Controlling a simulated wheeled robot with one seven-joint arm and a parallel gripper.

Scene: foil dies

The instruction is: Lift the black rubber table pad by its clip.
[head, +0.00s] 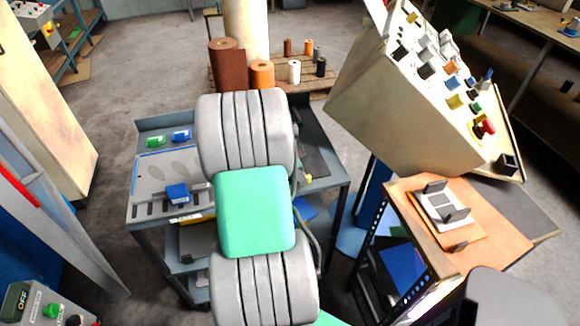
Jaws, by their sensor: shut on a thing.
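A dark flat sheet (314,158), which looks like the black rubber table pad, shows on the right part of the grey cart top. My arm's ribbed grey and green links cover the middle of the cart and hide the sheet's left side. I cannot make out a clip on it. My gripper is not visible; the arm links may hide it. I cannot tell whether the sheet lies flat or is raised.
A cream control console (400,110) stands at right, above an orange-topped bench (505,237). Brown rolls (227,65) stand behind the cart. Grey floor is open at left.

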